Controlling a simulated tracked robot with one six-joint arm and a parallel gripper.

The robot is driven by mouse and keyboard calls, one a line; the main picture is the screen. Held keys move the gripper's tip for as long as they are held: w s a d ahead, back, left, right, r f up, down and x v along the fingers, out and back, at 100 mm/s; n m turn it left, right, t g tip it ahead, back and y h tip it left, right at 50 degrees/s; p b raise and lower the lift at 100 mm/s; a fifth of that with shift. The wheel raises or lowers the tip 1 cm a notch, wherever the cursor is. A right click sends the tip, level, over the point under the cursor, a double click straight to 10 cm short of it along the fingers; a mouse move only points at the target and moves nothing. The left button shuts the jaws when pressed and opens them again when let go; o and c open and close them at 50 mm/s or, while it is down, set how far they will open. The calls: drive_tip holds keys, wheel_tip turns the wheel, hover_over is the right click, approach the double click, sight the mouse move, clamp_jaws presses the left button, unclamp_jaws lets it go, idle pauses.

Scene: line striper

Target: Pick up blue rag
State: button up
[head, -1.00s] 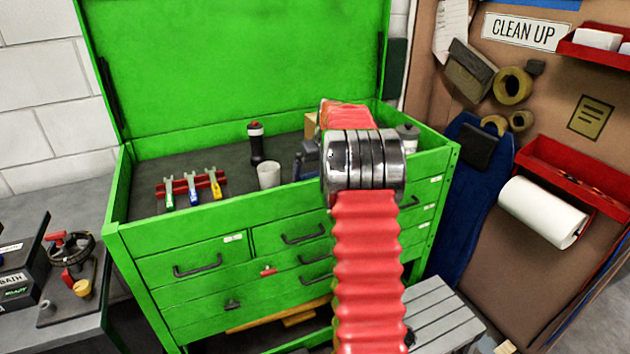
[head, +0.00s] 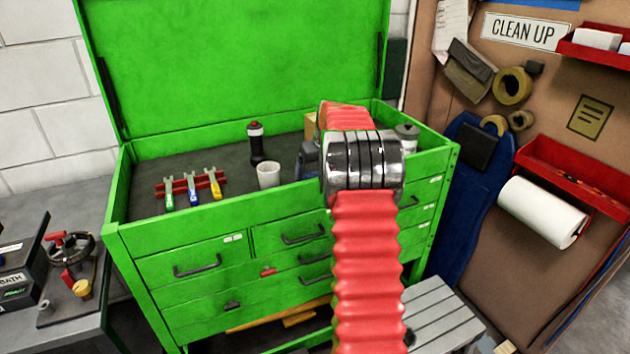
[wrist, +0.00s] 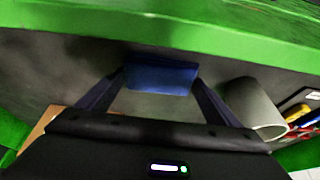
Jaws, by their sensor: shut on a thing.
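The blue rag (wrist: 162,82) shows in the wrist view as a small dark blue folded block at the upper middle. My gripper (wrist: 162,74) is shut on it, with one finger at each side of it. Grey chest floor shows around and behind the rag. I cannot tell whether the rag touches that floor. In the head view my red arm and its metal joint hide most of the gripper and the rag.
The open green tool chest (head: 190,225) has raised rims and an upright lid. A white cup (head: 268,175) stands just beside my gripper and shows in the wrist view (wrist: 254,106). A dark bottle (head: 256,145) and a red rack of tools (head: 190,184) stand further left.

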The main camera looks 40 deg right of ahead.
drive_tip(key=shift+c, duration=1.1)
drive_tip(key=shift+r, duration=0.1)
wheel_tip(320, 180, up, 10)
drive_tip(key=o, duration=0.5)
drive_tip(key=c, duration=0.4)
drive_tip(key=shift+s, duration=0.1)
